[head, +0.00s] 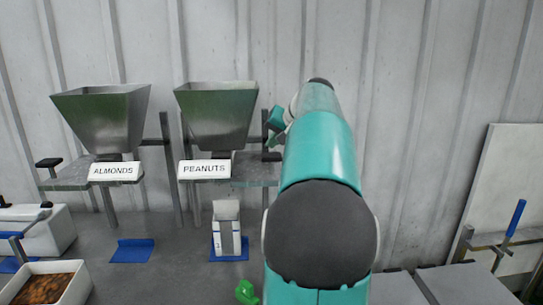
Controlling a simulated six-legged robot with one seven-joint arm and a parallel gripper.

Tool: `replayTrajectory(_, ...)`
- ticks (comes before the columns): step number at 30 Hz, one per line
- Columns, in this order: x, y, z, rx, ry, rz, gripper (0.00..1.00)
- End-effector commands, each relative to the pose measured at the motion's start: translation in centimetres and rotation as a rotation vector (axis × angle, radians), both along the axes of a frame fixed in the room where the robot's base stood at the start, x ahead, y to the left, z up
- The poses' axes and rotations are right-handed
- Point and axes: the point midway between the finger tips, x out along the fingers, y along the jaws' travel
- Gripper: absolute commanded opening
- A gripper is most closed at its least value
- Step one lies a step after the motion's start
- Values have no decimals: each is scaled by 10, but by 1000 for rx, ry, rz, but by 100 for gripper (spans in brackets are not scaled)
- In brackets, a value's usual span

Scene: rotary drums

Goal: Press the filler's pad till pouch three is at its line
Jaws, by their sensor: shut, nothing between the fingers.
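The peanuts filler is a green-grey hopper (217,115) with a label reading PEANUTS (205,169). A dark pad-like piece (272,156) shows at the right of its shelf, partly behind my arm. A white pouch (227,228) with a grey strip down its front stands upright on a blue mat below this hopper. Its number, fill level and line cannot be made out. My gripper (274,132) is small in view beside the hopper's right side, just above the dark piece, and looks shut and empty. Whether it touches the piece cannot be told.
An almonds hopper (103,118) stands left, with a black pad (48,162) at its shelf's left end. An empty blue mat (132,250) lies below it. A white tray (72,291) of brown pieces is front left. A board with a blue handle (515,218) stands right.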

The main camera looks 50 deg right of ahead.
Motion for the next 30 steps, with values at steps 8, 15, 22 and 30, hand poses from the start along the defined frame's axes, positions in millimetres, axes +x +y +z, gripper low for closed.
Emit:
replayTrajectory(8, 0, 0, 25, -1, 0, 1, 0)
replayTrajectory(15, 0, 0, 44, -1, 1, 0, 0)
replayTrajectory(22, 0, 0, 45, 0, 2, 1, 0)
replayTrajectory(30, 0, 0, 45, -1, 0, 1, 0)
